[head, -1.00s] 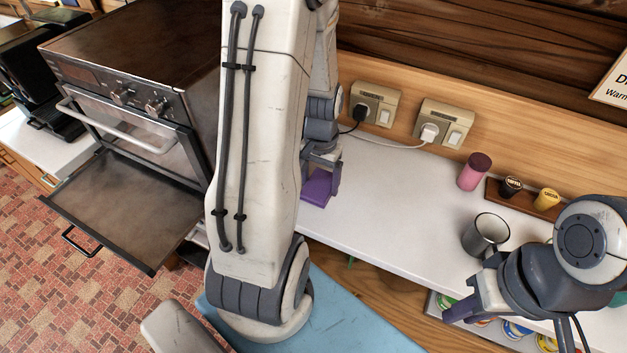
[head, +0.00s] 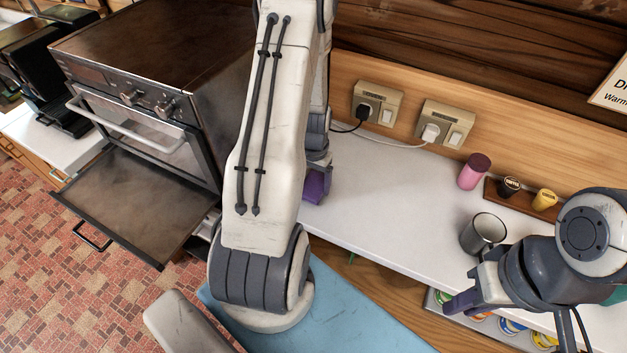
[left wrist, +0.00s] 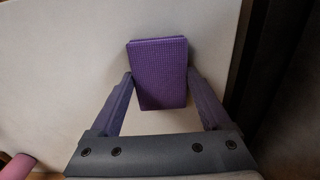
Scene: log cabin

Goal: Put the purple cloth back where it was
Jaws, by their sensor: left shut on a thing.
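The purple cloth (head: 315,188) is a folded, textured rectangle over the white counter, near the oven's right side. My left gripper (head: 317,172) is shut on it. In the left wrist view the cloth (left wrist: 160,72) sits between the two fingertips of the left gripper (left wrist: 160,85), with the pale counter behind it. I cannot tell whether the cloth touches the counter. In the head view my left arm hides part of the gripper and cloth. My right gripper (head: 465,293) hangs near the counter's front edge, left of the right arm; its finger gap is unclear.
A grey mug (head: 484,233), a pink jar (head: 474,171) and a wooden rack (head: 520,200) with small jars stand at right. The counter (head: 390,200) between is clear.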

